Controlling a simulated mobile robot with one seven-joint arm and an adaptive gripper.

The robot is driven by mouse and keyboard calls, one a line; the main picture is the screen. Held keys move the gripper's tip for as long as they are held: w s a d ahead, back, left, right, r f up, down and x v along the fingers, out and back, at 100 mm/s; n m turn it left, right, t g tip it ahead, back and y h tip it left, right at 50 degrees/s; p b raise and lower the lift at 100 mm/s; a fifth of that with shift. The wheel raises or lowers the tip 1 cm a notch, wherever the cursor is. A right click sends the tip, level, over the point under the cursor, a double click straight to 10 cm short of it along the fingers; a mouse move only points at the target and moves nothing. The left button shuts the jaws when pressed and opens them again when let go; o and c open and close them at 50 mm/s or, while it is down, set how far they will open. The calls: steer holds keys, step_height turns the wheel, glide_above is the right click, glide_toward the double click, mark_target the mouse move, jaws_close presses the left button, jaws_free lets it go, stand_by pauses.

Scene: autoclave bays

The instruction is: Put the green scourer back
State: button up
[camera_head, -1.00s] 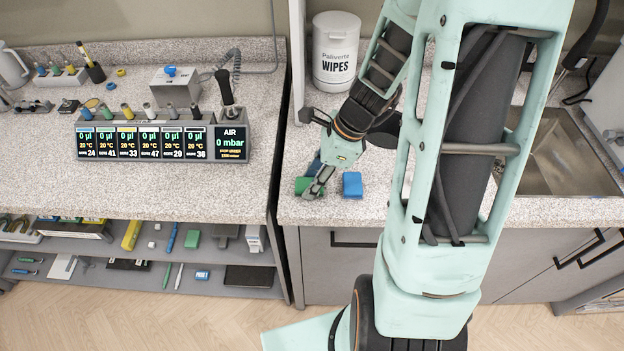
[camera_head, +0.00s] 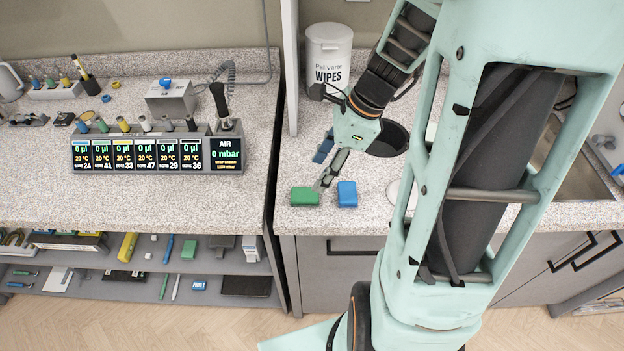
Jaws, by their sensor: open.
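The green scourer (camera_head: 305,197) lies flat near the front edge of the right counter. A blue block (camera_head: 347,194) lies just to its right, with a small gap between them. My gripper (camera_head: 323,173) is open and empty, above and behind the scourer. Its nearer grey finger reaches down close to the scourer's right end; I cannot tell whether it touches. The farther finger looks dark blue and stands clear behind the scourer.
A white wipes tub (camera_head: 328,55) stands behind my gripper. A sink (camera_head: 572,150) is at right, partly hidden by my arm. A dosing display (camera_head: 158,153) stands on the left counter. Shelves (camera_head: 215,262) below hold several small items. The counter left of the scourer is narrow.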

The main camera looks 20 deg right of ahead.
steer(key=shift+v, duration=1.85)
